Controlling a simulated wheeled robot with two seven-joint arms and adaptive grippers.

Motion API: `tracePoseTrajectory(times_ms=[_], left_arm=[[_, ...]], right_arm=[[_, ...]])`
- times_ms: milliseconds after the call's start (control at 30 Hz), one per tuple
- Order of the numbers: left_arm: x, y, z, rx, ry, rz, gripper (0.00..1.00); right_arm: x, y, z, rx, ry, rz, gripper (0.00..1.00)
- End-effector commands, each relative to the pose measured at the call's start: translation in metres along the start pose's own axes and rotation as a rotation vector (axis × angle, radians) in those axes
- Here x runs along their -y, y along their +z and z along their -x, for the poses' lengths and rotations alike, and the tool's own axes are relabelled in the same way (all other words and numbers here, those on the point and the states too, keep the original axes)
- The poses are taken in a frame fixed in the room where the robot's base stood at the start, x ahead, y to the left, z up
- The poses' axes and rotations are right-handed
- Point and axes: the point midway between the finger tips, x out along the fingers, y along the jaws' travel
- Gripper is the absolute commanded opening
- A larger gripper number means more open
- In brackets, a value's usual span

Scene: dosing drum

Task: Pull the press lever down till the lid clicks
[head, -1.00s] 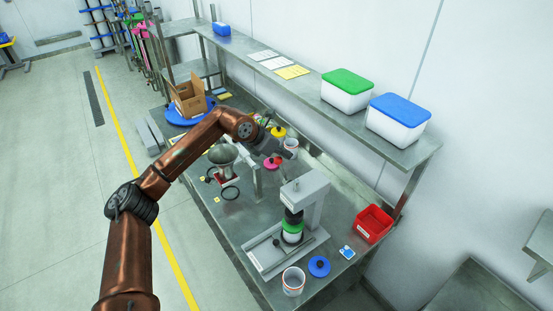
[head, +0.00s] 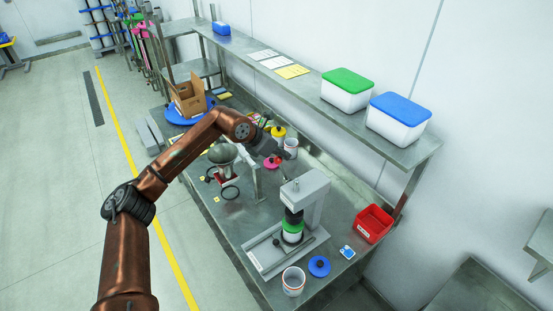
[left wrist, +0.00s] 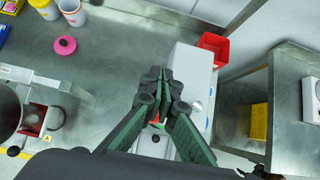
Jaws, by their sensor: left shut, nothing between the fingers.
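The press (head: 312,190) is a grey block-shaped head on a column, standing on the bench. Under its head sits a container with a green band (head: 292,226). My left gripper (head: 287,176) is shut and empty, just behind the press head in the head view. In the left wrist view its fingertips (left wrist: 160,78) are together beside the grey press housing (left wrist: 190,65). A small red spot shows between the finger links there. The press lever cannot be made out clearly. My right gripper is not in view.
A red bin (head: 373,223) stands right of the press. A shelf (head: 300,80) with lidded boxes runs along the wall.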

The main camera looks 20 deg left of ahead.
Motion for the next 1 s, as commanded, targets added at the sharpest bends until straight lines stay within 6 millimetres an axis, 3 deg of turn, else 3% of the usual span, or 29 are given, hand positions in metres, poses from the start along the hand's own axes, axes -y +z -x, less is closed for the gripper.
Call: tracePoseTrajectory(times_ms=[733,1000], left_arm=[[0.000,-0.032,0.007,-0.002,0.001,0.000,0.00],[0.000,-0.033,0.009,-0.001,0.000,0.001,0.00]], right_arm=[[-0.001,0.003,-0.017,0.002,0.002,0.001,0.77],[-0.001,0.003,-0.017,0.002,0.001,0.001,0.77]])
